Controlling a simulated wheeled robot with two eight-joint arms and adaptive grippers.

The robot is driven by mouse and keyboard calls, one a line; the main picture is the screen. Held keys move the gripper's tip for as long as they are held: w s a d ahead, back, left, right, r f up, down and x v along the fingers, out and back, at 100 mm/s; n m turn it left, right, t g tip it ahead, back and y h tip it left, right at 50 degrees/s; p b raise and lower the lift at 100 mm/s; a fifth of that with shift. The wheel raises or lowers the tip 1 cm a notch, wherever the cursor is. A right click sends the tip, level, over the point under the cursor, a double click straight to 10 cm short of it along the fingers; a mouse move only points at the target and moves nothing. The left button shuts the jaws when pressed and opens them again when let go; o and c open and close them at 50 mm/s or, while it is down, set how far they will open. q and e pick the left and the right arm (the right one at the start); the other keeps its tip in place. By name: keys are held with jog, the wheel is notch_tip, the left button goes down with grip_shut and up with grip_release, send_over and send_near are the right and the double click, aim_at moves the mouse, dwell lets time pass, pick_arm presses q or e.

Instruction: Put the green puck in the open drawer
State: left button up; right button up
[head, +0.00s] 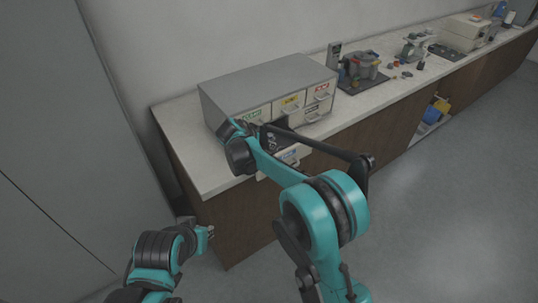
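The grey drawer cabinet (262,88) stands on the counter, its front showing several small labelled drawers. A pale drawer with a blue label (289,157) sticks out low at the front, partly hidden behind my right arm; its inside cannot be seen. I cannot make out the green puck. My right gripper (272,138) is at the cabinet's front, close to the drawers, and its fingers are too dark and covered to read. My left gripper (208,232) is low at the left, beside the counter's end and apart from the cabinet; its opening is unclear.
The white counter (205,175) runs to the upper right. A grey machine on a dark mat (362,70) stands right of the cabinet, with small loose parts beyond it. The floor at the right is clear.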

notch_tip(320, 180, down, 6)
jog(key=shift+w+r+b, duration=0.1)
jog(key=shift+r+b, duration=0.15)
jog(key=shift+b, duration=0.65)
jog(key=shift+d, duration=0.1)
jog(key=o, duration=0.6)
jog(key=shift+o, duration=0.2)
